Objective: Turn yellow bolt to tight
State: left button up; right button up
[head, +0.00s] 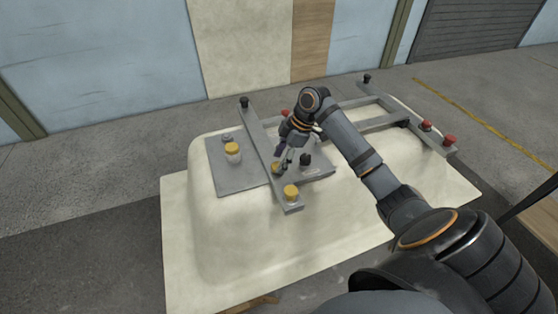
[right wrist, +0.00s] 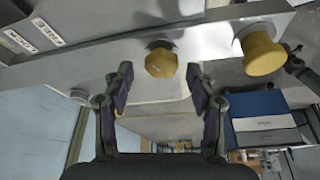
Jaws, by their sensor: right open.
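A yellow hex-headed bolt (right wrist: 161,62) sits on the grey metal fixture in the right wrist view. It also shows in the head view (head: 276,168), partly hidden beside my right gripper. My right gripper (right wrist: 160,82) is open, with one finger on each side of the bolt in the picture and a gap to both. The bolt lies at or just beyond the fingertips; I cannot tell the exact depth. In the head view the right gripper (head: 286,160) is right at the fixture. My left gripper is not in view.
A round yellow knob (head: 291,192) stands on the bar's near end, also close in the right wrist view (right wrist: 260,50). A yellow-capped white cylinder (head: 233,152) stands on the grey plate. Red knobs (head: 449,140) are at the right. The cream tub shell (head: 235,235) lies beneath.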

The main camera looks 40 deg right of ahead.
jog(key=shift+s+a+f, duration=0.1)
jog(key=shift+a+f, duration=0.1)
jog(key=shift+f, duration=0.2)
jog(key=shift+f, duration=0.1)
jog(key=shift+c, duration=0.4)
